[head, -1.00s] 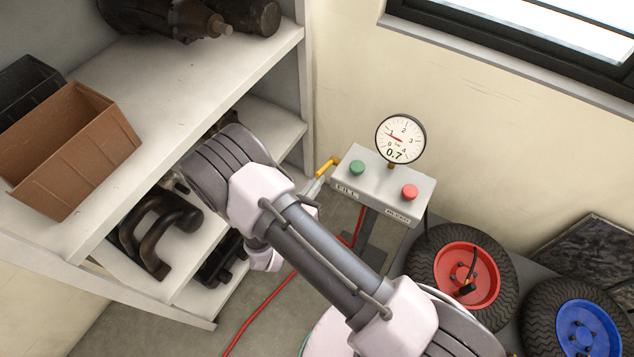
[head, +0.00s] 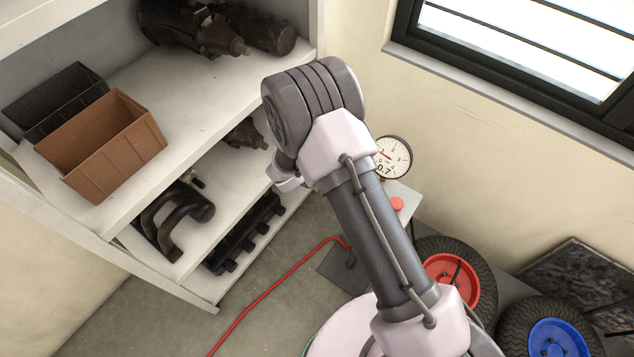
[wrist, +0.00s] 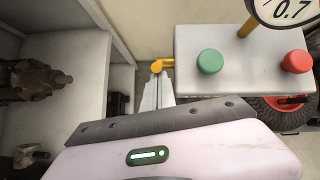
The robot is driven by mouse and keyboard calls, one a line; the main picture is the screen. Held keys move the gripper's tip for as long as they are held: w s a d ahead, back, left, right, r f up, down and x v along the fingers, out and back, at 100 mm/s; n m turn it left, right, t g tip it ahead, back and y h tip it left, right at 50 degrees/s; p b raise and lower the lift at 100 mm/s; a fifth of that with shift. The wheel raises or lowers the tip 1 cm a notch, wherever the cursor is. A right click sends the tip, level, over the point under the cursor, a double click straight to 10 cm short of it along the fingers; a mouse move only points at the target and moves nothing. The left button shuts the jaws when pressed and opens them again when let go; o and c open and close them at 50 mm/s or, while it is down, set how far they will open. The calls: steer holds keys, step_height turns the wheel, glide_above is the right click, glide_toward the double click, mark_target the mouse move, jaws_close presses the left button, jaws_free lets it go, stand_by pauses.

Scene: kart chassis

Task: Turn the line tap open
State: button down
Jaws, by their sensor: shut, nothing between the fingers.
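The line tap (wrist: 158,65) is a yellow lever at the left side of the grey control box (wrist: 240,75) in the wrist view. Its short arm runs right to the box wall. My gripper (wrist: 158,82) is shut and empty, its narrow grey fingertips just below the lever end. I cannot tell whether they touch it. In the head view my arm hides the tap, the gripper and most of the box. The pressure gauge (head: 392,157) stands above the box and reads about 0.7; it shows partly in the wrist view (wrist: 286,12).
The box top has a green button (wrist: 210,62) and a red button (wrist: 297,62). A shelf with a brown bin (head: 105,150) and dark parts stands left. A red hose (head: 270,290) crosses the floor. Wheels with red (head: 455,278) and blue (head: 560,342) hubs lie right.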

steer(key=shift+w+d+r+g+y+p, duration=0.3)
steer(key=shift+w+d+r+g+p, duration=0.25)
steer(key=shift+w+p, duration=0.2)
stand_by(0.3)
